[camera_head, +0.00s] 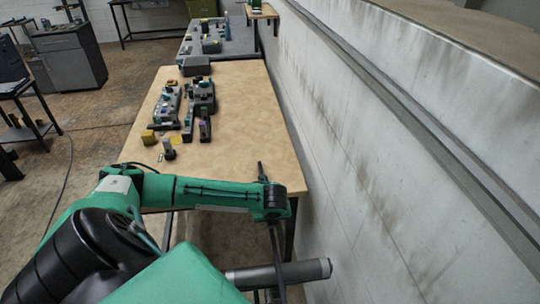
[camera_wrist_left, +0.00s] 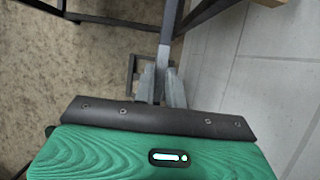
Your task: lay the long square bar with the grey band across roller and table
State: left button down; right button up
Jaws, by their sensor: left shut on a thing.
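The long square bar (camera_head: 277,245) is a thin dark strip in the head view, running from the near table edge down past the roller. In the left wrist view the bar (camera_wrist_left: 170,30) runs away from me, with a paler grey stretch close to the fingers. My left gripper (camera_wrist_left: 162,78) is shut on it. The table (camera_head: 240,115) has a light wooden top. My right gripper is not in view.
Several small devices and blocks (camera_head: 188,110) stand on the table's left and middle part. Its right side and near right corner are clear. A pale stained wall (camera_head: 380,190) runs close along the right. A grey bench (camera_head: 235,42) stands behind the table.

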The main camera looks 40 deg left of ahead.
pick_arm(q)
jog(key=shift+w, duration=0.1)
jog(key=c, duration=1.4)
grip_release()
jog(key=shift+r, duration=0.1)
jog(key=shift+o, duration=0.2)
jog(key=b+v, duration=0.2)
jog(key=v, duration=1.1)
jog(key=shift+s+d+r, duration=0.2)
jog(key=shift+r, duration=0.1)
